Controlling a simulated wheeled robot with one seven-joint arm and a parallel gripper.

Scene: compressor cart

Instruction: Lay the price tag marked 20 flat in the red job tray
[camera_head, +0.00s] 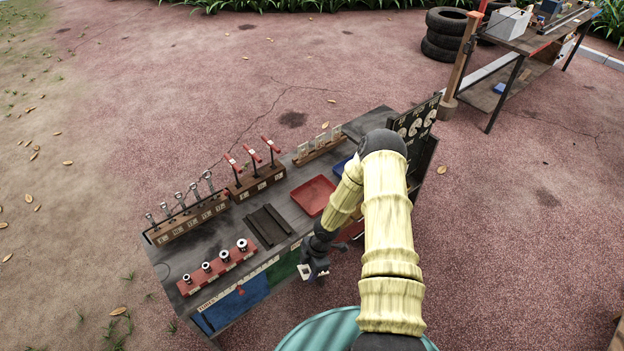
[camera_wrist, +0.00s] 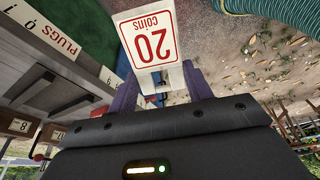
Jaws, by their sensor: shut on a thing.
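The price tag marked 20 (camera_wrist: 148,42) is a white card with a red border, a red 20 and the word coins, upside down in the wrist view. My gripper (camera_wrist: 160,88) is shut on its lower part, between the two fingers. In the head view my gripper (camera_head: 314,266) hangs just off the cart's near edge, with the white tag (camera_head: 305,271) at its tip. The red job tray (camera_head: 311,196) lies empty on the cart top, farther back than my gripper. My forearm passes close to the tray's right side.
On the cart top are a socket rail (camera_head: 218,266), a dark grooved block (camera_head: 267,225), a wrench rack (camera_head: 188,216), red T-handles (camera_head: 256,179) and a rack of pale cards (camera_head: 319,146). A blue tray (camera_head: 341,165) sits behind my arm. An upright board (camera_head: 417,121) stands at the right end.

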